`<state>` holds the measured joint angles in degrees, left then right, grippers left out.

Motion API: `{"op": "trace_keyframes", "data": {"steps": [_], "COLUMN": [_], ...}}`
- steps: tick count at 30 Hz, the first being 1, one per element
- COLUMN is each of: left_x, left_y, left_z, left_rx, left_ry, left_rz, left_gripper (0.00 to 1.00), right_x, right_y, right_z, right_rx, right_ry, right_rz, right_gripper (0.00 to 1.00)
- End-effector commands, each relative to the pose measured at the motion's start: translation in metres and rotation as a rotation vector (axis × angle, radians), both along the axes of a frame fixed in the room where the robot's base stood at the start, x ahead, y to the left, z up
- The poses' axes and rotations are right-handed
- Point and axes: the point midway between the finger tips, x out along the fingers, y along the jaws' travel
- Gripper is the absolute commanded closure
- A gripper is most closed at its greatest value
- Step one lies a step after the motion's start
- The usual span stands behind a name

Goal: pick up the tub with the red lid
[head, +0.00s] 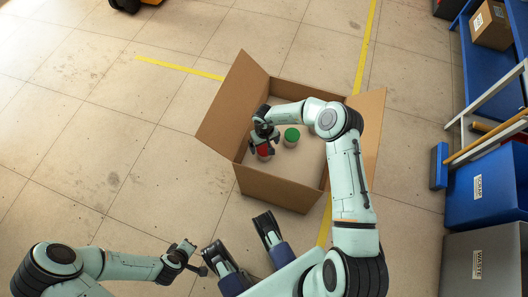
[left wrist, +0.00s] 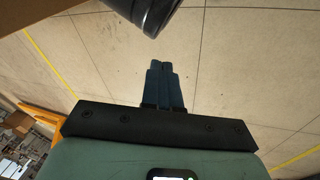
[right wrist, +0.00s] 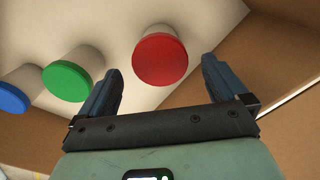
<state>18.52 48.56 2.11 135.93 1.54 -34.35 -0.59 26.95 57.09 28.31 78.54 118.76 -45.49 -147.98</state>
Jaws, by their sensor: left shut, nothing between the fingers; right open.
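The tub with the red lid (head: 264,151) stands in the open cardboard box, partly hidden by my right gripper in the head view. In the right wrist view its red lid (right wrist: 160,58) is in full sight, beyond and between the fingertips, with its pale body behind. My right gripper (right wrist: 160,80) is open and empty over the box; in the head view the right gripper (head: 261,143) is at the red lid. I cannot tell if it touches the tub. My left gripper (left wrist: 159,68) is shut and empty, outside the box; in the head view it is at the lower left (head: 204,270).
The cardboard box (head: 280,188) has raised flaps. A green-lidded tub (right wrist: 67,80) and a blue-lidded tub (right wrist: 13,98) stand beside the red one. Blue bins (head: 485,185), a grey bin and a blue shelf line the right side. The floor at left is clear.

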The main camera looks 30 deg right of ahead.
Motion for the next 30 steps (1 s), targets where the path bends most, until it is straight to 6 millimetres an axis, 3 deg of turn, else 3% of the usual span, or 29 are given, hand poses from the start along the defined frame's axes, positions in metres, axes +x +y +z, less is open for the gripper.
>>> {"op": "trace_keyframes", "data": {"steps": [5, 10, 20, 26, 27, 30], "left_x": [0.002, -0.016, -0.020, -0.020, -0.020, -0.020], "left_y": [0.004, 0.006, 0.007, 0.006, 0.006, 0.006], "left_z": [-0.010, -0.025, -0.027, -0.027, -0.027, -0.027], "left_rx": [0.007, 0.004, 0.002, 0.002, 0.002, 0.002], "left_ry": [-0.001, 0.057, 0.073, 0.073, 0.073, 0.073], "left_rz": [0.008, 0.008, 0.009, 0.009, 0.009, 0.009], "left_gripper": [1.00, 1.00, 1.00, 1.00, 1.00, 1.00], "right_x": [-0.002, -0.003, -0.002, -0.003, -0.002, -0.002], "right_y": [0.001, 0.001, 0.001, 0.001, 0.001, 0.001], "right_z": [-0.022, -0.046, -0.052, -0.052, -0.051, -0.051], "right_rx": [0.000, 0.000, 0.000, 0.000, 0.000, 0.000], "right_ry": [0.002, 0.002, -0.001, -0.001, -0.002, -0.002], "right_rz": [0.001, 0.000, -0.001, -0.001, -0.001, -0.001], "right_gripper": [0.01, 0.01, 0.01, 0.66, 0.70, 0.70]}}
